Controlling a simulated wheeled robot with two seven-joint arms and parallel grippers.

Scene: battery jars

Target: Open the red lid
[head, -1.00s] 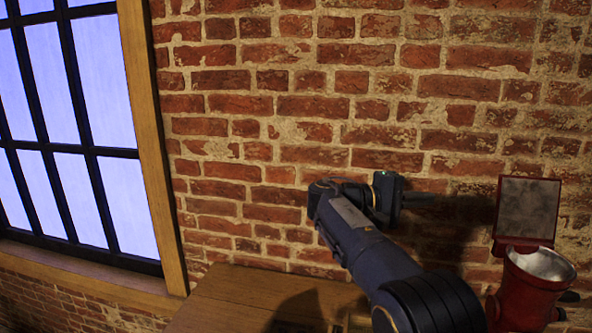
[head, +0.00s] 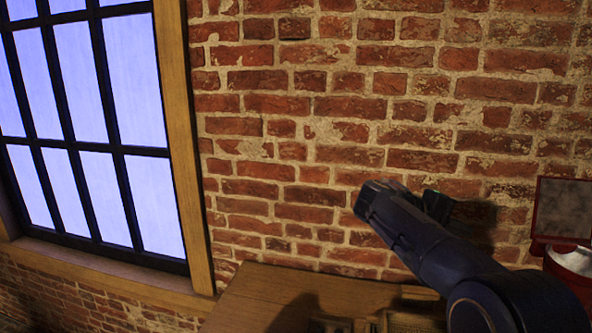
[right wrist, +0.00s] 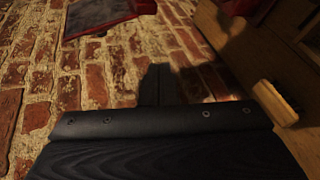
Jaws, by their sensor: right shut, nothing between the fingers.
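The red jar (head: 572,272) stands at the right edge of the head view, partly cut off, with a pale metallic mouth showing. Its red lid (head: 562,210) stands upright behind the mouth, raised off it, with a grey inner face. In the right wrist view the lid (right wrist: 100,14) shows at the top, apart from my fingers. My right gripper (head: 462,212) is left of the lid, before the brick wall, shut and empty; its dark fingers also show in the right wrist view (right wrist: 158,85). My left gripper is out of view.
A wooden table (head: 260,290) runs along the brick wall, its left part clear. A wooden tray or box (head: 410,318) is at the bottom, partly hidden by my right arm. A window (head: 90,150) is at the left.

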